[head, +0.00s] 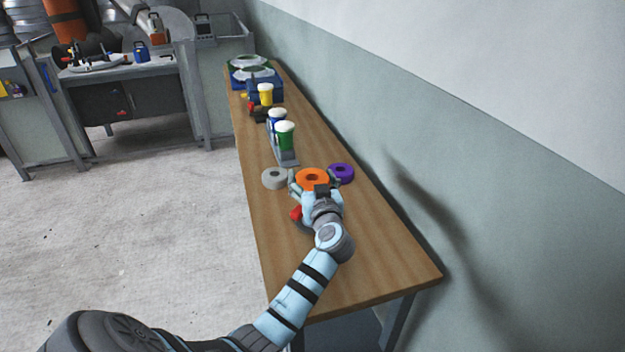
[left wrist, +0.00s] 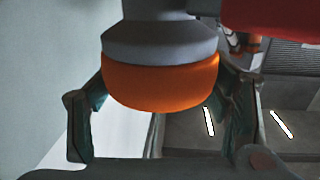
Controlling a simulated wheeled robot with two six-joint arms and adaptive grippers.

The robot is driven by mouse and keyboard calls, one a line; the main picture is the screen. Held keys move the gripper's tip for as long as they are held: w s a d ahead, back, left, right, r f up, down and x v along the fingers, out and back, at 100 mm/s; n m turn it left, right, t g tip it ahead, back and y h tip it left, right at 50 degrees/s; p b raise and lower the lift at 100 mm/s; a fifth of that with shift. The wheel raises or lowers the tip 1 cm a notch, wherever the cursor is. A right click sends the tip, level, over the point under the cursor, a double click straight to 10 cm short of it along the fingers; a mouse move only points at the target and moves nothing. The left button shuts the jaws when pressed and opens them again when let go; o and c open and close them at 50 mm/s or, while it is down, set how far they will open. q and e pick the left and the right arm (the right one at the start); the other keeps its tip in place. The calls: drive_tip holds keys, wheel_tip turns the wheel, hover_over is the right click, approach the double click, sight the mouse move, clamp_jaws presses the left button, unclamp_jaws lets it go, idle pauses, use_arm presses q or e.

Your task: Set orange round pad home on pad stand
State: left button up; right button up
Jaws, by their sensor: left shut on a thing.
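An orange round pad (head: 313,176) with a dark centre hole is over the near half of the wooden bench in the head view. My left gripper (head: 313,183) is shut on it, its fingers at the pad's sides. In the left wrist view, the orange pad (left wrist: 160,85) lies between the fingers of the left gripper (left wrist: 160,110), against a grey tapered body (left wrist: 160,42). I cannot tell whether that body is the pad stand; no stand shows clearly. My right gripper is out of view.
A pale grey ring (head: 275,178) and a purple ring (head: 342,173) flank the pad. A red part (head: 296,213) shows beside my wrist. Beyond stand white-topped green (head: 286,137), blue (head: 277,117) and yellow (head: 266,94) cups. The wall borders the bench's right; its near end is clear.

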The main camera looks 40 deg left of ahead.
use_arm(q)
drive_tip(key=o, duration=1.1)
drive_tip(key=shift+w+f, duration=0.1)
drive_tip(key=shift+f, duration=0.05)
